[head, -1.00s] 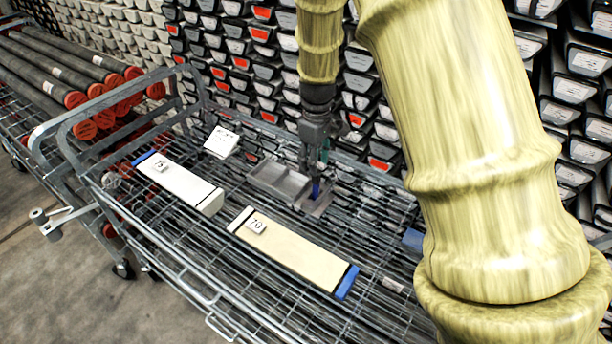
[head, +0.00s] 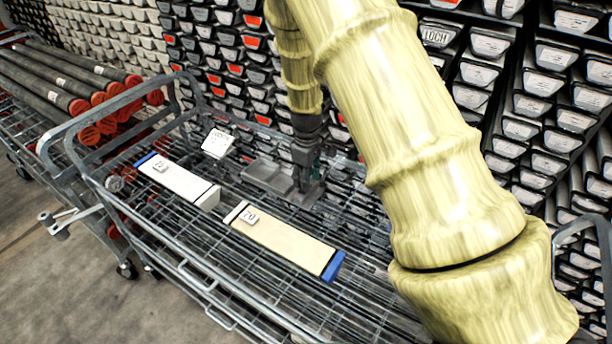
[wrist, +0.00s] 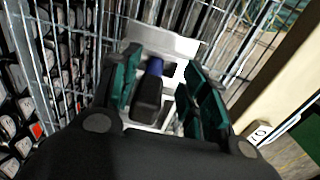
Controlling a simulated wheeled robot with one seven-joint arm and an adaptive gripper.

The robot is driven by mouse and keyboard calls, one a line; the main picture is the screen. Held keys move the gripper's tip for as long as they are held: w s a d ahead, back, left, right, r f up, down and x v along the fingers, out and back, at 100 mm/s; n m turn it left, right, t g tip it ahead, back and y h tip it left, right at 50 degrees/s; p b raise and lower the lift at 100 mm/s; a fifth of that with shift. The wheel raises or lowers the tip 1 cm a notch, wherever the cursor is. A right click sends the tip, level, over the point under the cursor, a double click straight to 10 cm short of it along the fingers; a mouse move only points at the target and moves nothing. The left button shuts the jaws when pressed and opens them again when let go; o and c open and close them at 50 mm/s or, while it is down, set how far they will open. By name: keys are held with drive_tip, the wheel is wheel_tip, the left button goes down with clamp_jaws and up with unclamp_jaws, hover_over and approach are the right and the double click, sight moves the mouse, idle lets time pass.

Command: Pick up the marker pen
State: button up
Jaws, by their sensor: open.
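The marker pen (wrist: 148,95), dark with a blue end, shows in the wrist view over a pale grey tray (wrist: 185,42). It lies between the green-padded fingers of my gripper (wrist: 162,72), nearer the left finger. The fingers are apart, and I cannot tell whether either touches the pen. In the head view, my gripper (head: 304,180) points down at the right end of the grey tray (head: 262,172). The pen is not discernible there.
The tray sits on a wire cart (head: 215,265). A long cream box marked 70 (head: 285,243) and a white box (head: 180,184) lie in front and left. A small white block (head: 218,143) is behind. Racks of core boxes (head: 560,110) stand close behind.

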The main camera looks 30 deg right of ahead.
drive_tip(key=shift+f, duration=0.2)
drive_tip(key=shift+w+f, duration=0.55)
drive_tip(key=shift+s+r, duration=0.3)
drive_tip(key=c, duration=0.9)
drive_tip(key=shift+w+a+f, duration=0.1)
